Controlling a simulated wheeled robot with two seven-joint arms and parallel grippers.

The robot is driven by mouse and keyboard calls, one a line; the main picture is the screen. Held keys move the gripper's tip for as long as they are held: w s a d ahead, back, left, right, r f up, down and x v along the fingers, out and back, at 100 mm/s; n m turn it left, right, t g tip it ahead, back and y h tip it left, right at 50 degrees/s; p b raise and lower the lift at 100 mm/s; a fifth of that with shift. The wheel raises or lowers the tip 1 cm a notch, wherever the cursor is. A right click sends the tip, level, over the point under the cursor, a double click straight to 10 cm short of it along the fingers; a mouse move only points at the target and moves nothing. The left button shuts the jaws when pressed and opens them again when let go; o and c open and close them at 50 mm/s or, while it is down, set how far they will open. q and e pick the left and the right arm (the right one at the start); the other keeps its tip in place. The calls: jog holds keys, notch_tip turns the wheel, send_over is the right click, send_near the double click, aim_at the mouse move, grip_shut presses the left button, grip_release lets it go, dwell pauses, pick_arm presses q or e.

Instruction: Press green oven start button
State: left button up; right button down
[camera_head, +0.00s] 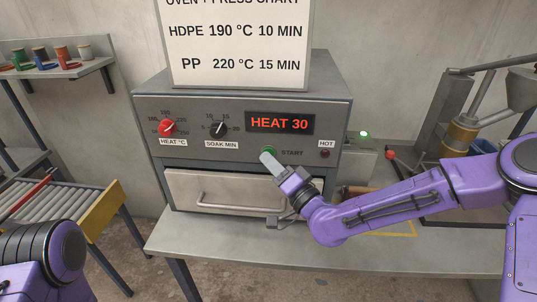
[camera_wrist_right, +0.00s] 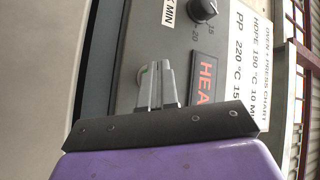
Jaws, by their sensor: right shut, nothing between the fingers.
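The grey oven (camera_head: 240,98) stands on the bench, with a small green start button (camera_head: 268,149) beside the START label. Its display (camera_head: 279,123) reads HEAT 30 in red. My right gripper (camera_head: 267,156) is shut and empty, its fingertips at the button and covering its lower part. The right wrist view shows the gripper fingers (camera_wrist_right: 155,70) together against the panel, with a bit of green (camera_wrist_right: 146,67) at their tips. I cannot tell whether they touch the button or press it in. My left arm shows at lower left, but its gripper is outside the view.
A red heat knob (camera_head: 167,128) and a black soak knob (camera_head: 218,130) sit left of the button. A dark HOT lamp (camera_head: 325,153) is to the right. The drawer handle (camera_head: 230,203) protrudes below. A chart (camera_head: 236,45) stands on top. Bench space (camera_head: 190,240) in front is clear.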

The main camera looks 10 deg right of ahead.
jog(key=shift+s, duration=0.1)
jog(key=shift+s+a, duration=0.25)
jog(key=shift+s, duration=0.45)
jog(key=s, duration=0.1)
jog(key=s+a+b, duration=0.1)
jog(key=s, duration=0.2)
jog(key=shift+s+a, duration=0.3)
jog(key=shift+s, duration=0.1)
dwell(0.4)
